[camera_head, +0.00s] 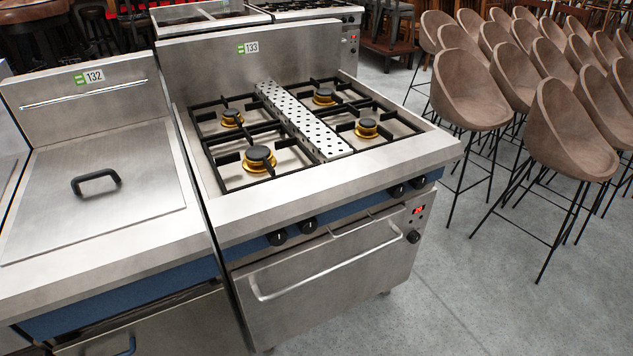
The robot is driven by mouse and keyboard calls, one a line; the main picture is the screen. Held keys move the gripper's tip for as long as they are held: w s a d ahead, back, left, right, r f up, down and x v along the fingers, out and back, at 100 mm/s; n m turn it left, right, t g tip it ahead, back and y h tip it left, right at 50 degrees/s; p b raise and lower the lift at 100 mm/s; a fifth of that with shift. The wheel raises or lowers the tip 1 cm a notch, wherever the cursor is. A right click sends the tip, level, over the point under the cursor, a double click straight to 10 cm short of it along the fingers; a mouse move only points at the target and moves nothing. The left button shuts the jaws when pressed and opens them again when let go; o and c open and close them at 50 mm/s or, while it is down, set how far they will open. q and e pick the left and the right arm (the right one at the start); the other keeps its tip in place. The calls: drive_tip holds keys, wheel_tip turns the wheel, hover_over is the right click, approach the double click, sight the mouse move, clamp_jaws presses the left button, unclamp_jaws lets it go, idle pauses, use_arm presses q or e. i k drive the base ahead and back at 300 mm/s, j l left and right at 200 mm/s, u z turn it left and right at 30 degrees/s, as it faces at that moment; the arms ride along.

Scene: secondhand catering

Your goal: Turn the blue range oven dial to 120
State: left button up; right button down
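The range (330,214) stands in the middle, a steel four-burner cooker with a blue front strip (343,215) and a tag reading 133. Several black knobs sit on the blue strip, one pair (292,232) left of centre and another pair (407,187) at the right. The oven door (325,285) below is closed, with a long bar handle (325,268). Right of the door, a small red lit display (418,210) sits above a single black dial (413,237). The dial's marks and the display's digits are too small to read. Neither of my grippers is in view.
A steel unit tagged 132 with a lidded top (95,190) stands close against the range's left side. Several brown bar stools (565,130) fill the right. Grey floor (440,290) is clear in front and to the right of the range.

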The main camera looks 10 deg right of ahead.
sight(413, 237)
drive_tip(key=i+l+u, duration=0.1)
drive_tip(key=l, duration=0.4)
drive_tip(key=i+l, duration=0.1)
drive_tip(key=l, duration=0.35)
drive_tip(key=i+l+u, duration=0.15)
drive_tip(key=l, duration=0.35)
